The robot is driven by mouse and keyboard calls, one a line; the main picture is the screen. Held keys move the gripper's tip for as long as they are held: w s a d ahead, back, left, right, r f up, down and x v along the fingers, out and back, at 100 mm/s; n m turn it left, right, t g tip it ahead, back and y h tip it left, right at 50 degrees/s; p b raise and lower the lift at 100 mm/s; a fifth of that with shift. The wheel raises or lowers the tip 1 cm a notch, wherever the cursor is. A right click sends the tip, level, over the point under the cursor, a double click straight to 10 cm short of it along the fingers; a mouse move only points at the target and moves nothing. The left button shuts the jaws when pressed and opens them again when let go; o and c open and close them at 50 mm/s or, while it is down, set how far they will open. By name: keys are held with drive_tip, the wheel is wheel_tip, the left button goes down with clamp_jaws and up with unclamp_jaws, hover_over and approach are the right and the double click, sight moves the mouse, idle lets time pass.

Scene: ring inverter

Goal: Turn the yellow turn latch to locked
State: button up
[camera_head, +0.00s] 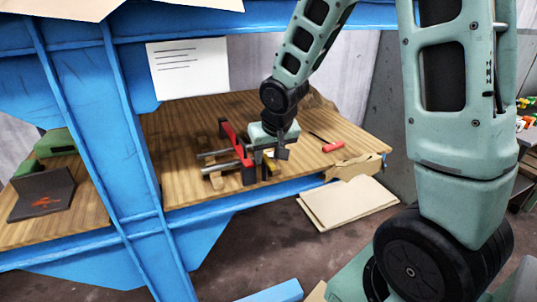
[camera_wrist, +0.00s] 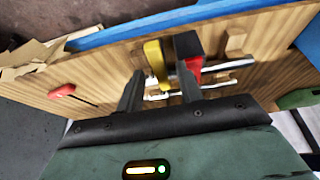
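The yellow turn latch (camera_wrist: 156,60) stands out near the middle of the wrist view, beside a black and red block (camera_wrist: 188,48) of the fixture. In the head view only a small part of the yellow latch (camera_head: 270,166) shows, below my gripper. The red and black fixture (camera_head: 237,151) with metal rods lies on the wooden table. My gripper (camera_wrist: 158,85) is open, its two dark fingers apart. In the wrist view the latch appears in the gap between the fingertips; I cannot tell whether either finger touches it.
A red-handled screwdriver (camera_head: 333,146) lies on the wooden table (camera_head: 180,127) to the right of the fixture. A blue post (camera_head: 110,130) stands to the left. Cardboard sheets (camera_head: 347,202) lie on the floor at the right. A green tool (camera_wrist: 296,98) shows at the right in the wrist view.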

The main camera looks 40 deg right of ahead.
clamp_jaws()
drive_tip(key=shift+f+b, duration=0.1)
drive_tip(key=shift+b, duration=0.3)
